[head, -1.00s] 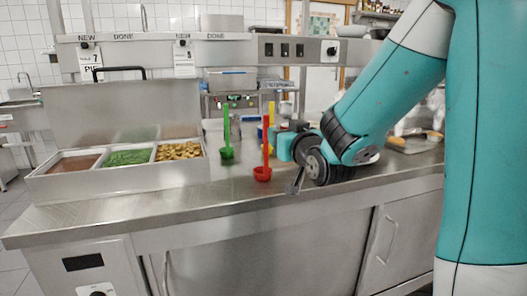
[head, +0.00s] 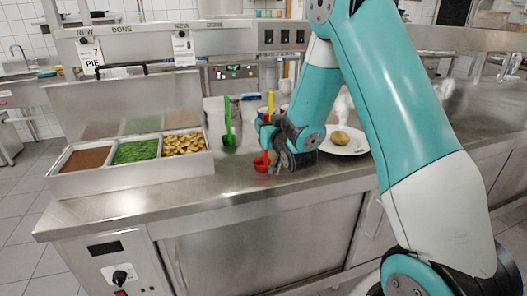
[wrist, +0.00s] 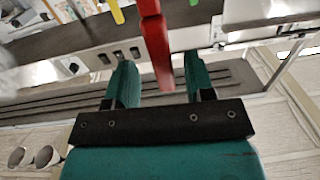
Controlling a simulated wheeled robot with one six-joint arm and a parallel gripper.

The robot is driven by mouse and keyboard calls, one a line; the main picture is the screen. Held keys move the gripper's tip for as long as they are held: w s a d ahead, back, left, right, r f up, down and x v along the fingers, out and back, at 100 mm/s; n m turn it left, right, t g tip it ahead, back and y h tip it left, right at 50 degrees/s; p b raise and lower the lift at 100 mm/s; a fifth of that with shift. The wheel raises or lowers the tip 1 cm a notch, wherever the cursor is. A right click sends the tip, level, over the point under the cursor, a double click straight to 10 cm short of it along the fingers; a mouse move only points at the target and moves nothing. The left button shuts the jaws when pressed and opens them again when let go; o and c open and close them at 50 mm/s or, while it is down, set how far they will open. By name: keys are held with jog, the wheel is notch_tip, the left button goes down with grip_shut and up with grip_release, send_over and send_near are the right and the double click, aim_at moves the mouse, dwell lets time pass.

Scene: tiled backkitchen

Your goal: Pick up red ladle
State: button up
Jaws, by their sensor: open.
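The red ladle stands upright on the steel counter, with its bowl (head: 261,163) low and its handle partly hidden behind my gripper (head: 270,143) in the head view. In the wrist view the red handle (wrist: 155,45) comes down between the two teal fingers of my gripper (wrist: 160,72). The fingers are open, with a gap on both sides of the handle.
A green ladle (head: 228,132) and a yellow ladle (head: 270,104) stand behind the red one. A steel food container (head: 130,180) with three filled compartments is on the left. A white plate (head: 352,148) with food is on the right.

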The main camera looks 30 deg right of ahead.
jog(key=shift+w+r+p, duration=0.25)
jog(key=shift+w+p, duration=0.75)
jog(key=shift+w, duration=0.25)
jog(key=shift+w+d+f+p, duration=0.2)
jog(key=shift+w+f+p, duration=0.1)
jog(key=shift+w, duration=0.15)
jog(key=shift+c, duration=0.2)
grip_shut()
jog(key=shift+r, duration=0.1)
